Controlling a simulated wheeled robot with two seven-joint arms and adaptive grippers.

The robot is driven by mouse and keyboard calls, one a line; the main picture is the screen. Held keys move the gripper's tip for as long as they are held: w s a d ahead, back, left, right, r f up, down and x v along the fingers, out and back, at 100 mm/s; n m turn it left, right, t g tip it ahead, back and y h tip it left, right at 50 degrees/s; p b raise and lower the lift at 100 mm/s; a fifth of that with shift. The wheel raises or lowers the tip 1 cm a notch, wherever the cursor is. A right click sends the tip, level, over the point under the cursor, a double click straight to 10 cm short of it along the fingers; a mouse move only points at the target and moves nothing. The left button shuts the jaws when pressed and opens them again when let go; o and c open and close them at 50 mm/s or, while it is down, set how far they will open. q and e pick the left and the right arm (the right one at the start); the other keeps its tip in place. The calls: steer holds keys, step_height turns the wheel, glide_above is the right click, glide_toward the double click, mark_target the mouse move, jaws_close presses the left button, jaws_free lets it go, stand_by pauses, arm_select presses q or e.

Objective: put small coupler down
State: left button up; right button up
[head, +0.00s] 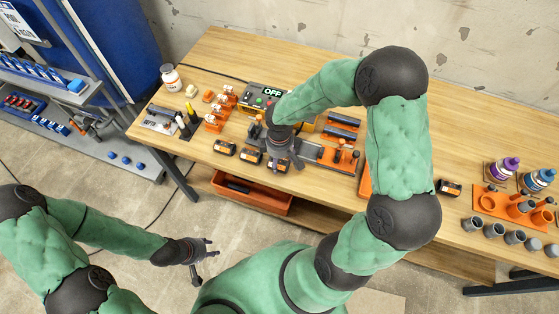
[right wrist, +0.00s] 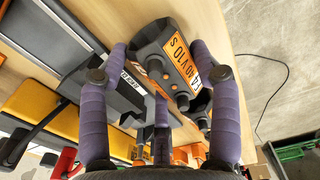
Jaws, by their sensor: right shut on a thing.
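My right gripper (head: 282,160) hangs over the table's front edge, its purple fingers pointing down. The coupler's dark studs point towards the camera. In the head view the gripper mostly hides it, and I cannot tell whether it touches the table. My left gripper (head: 203,252) is empty and open, in front of the table above the floor.
Other dark couplers with orange labels lie to the left (head: 225,147) and far right (head: 449,187). A control box reading OFF (head: 265,95) and a clamp bed (head: 335,155) stand close behind the gripper. An orange bin (head: 250,196) is below.

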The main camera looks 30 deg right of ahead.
steer(key=shift+f, duration=0.15)
steer(key=o, duration=1.2)
steer(key=shift+c, duration=0.2)
step_height(320, 180, up, 12)
steer(key=p, duration=0.4)
